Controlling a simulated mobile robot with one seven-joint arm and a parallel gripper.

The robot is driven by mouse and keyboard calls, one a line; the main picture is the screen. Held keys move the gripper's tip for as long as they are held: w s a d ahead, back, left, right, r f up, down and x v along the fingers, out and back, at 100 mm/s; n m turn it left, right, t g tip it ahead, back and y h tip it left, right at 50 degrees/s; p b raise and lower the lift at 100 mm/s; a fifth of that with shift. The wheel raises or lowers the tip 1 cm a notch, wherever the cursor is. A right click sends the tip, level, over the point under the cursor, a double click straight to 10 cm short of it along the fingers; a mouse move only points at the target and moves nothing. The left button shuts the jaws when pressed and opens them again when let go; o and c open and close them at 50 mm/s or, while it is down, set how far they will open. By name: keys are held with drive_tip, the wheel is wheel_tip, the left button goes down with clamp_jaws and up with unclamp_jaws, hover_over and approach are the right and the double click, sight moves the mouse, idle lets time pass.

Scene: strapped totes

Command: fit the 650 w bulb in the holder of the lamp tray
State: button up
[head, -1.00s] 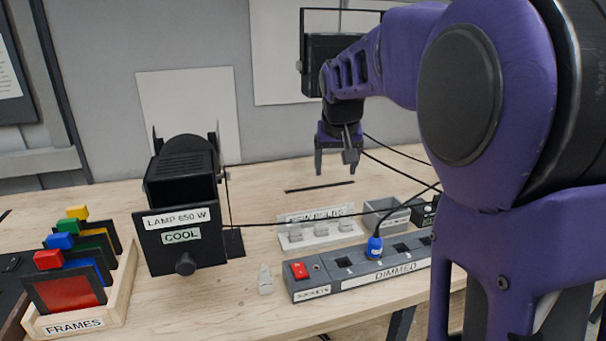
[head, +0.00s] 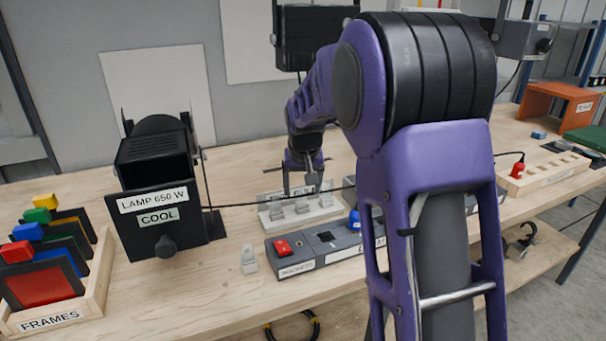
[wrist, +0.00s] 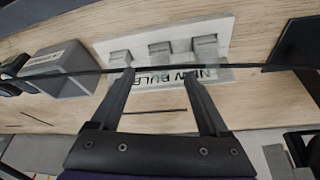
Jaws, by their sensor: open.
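The black lamp (head: 157,170), labelled "LAMP 650 W" and "COOL", stands on the bench at left in the head view. A knob (head: 166,246) is on its lower front; no bulb holder shows. The white new-bulbs tray (head: 325,213) holds several small grey blocks. In the wrist view this tray (wrist: 222,28) reads "NEW BULB", partly covered. Any bulbs there are too unclear to tell apart. My gripper (head: 303,190) is over the tray, open and empty. Its fingers, also in the wrist view (wrist: 160,72), are spread in front of the blocks.
A dark cable (wrist: 70,72) crosses the wrist view near the fingertips. The grey socket strip (head: 296,264) with a red switch lies in front of the tray. A small pale piece (head: 249,260) stands beside it. The frames rack (head: 85,300) is at front left.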

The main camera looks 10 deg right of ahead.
sight(302, 193)
drive_tip(key=shift+x, duration=2.55)
clamp_jaws()
drive_tip(key=shift+r+p, duration=1.2)
drive_tip(key=shift+r, duration=0.8)
drive_tip(key=shift+r, duration=0.1)
